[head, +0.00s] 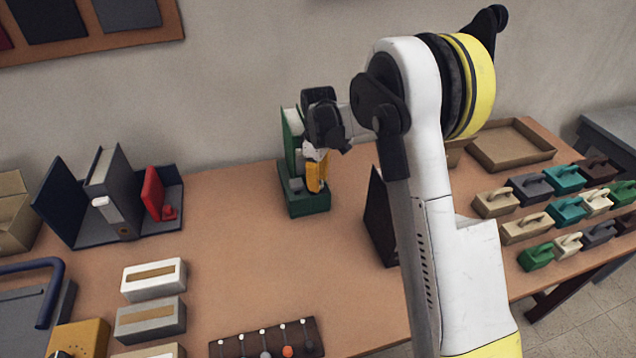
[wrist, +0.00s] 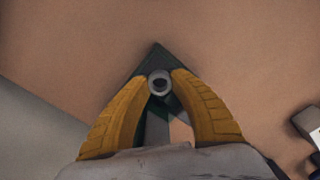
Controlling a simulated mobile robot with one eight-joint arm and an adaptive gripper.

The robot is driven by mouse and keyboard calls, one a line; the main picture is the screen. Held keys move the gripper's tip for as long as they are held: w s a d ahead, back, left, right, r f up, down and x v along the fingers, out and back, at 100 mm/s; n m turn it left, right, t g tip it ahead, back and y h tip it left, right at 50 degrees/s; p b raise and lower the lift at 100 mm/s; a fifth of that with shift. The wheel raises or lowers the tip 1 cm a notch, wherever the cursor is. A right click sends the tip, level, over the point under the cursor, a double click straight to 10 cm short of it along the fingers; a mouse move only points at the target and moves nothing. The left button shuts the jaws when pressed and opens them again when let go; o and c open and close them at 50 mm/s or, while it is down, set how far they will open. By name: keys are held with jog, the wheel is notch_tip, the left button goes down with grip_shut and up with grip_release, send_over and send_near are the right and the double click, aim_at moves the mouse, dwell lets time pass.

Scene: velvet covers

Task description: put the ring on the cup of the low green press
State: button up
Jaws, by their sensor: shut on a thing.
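The low green press (head: 308,205) stands near the back middle of the table, with a green upright part (head: 290,130) rising behind my gripper. My gripper (head: 316,184) points down at the press, its yellow fingers in front of the upright part. In the wrist view the fingertips are shut on a small grey ring (wrist: 159,74), which has a dark hole. The ring lies in line with the green press (wrist: 155,54) below it. The cup cannot be made out, and I cannot tell whether the ring touches it. The ring is not distinct in the head view.
A dark upright board (head: 380,215) stands to the right, partly behind my arm. At left is a dark blue holder (head: 62,205) with a grey binder (head: 110,180) and a red item (head: 152,190). Several handled blocks and a brown tray (head: 510,145) are at right. Open table lies before the press.

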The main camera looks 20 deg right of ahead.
jog(key=shift+f+b, duration=0.45)
jog(key=shift+f, duration=0.05)
jog(key=shift+f, duration=0.1)
jog(key=o, duration=0.9)
